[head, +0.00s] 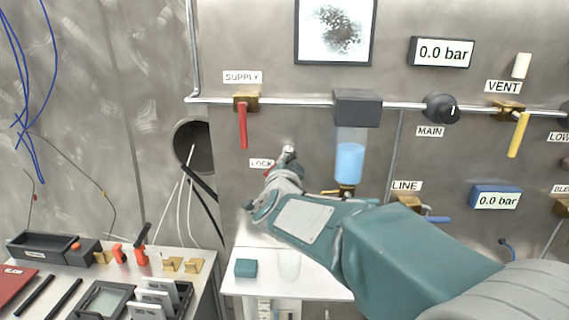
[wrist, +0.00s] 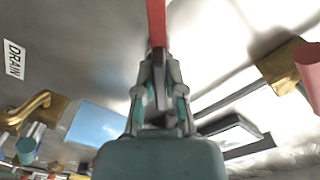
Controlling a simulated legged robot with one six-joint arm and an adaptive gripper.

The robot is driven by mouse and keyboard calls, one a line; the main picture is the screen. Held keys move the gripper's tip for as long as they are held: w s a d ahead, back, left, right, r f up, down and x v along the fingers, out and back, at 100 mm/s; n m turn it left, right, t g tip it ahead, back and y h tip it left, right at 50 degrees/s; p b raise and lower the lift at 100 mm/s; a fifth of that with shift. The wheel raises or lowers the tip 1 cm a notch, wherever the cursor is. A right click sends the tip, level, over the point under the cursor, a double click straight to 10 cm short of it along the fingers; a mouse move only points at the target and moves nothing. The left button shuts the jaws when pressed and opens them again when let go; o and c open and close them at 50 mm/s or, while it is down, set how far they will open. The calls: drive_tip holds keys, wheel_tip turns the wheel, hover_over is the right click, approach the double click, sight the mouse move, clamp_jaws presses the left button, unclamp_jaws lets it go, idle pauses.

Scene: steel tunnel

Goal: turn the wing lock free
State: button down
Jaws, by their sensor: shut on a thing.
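The wing lock (wrist: 156,20) shows in the wrist view as a red bar reaching up from between my fingertips. My gripper (wrist: 158,62) is shut on its near end. In the head view my gripper (head: 287,154) is at the panel beside the LOCK label (head: 261,163). There my fingers and wrist hide most of the lock, and its angle cannot be told.
The blue filter bowl (head: 350,160) hangs just right of my gripper. The red SUPPLY handle (head: 243,125) points down above left. A pipe runs across above. The yellow VENT handle (head: 518,135) is far right. A cluttered bench (head: 205,285) stands lower left.

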drive_tip(key=n, duration=0.4)
drive_tip(key=shift+f+n, duration=0.15)
drive_tip(key=shift+n, duration=2.45)
drive_tip(key=c, duration=0.7)
unclamp_jaws()
drive_tip(key=s, duration=1.2)
drive_tip(key=shift+a, duration=0.35)
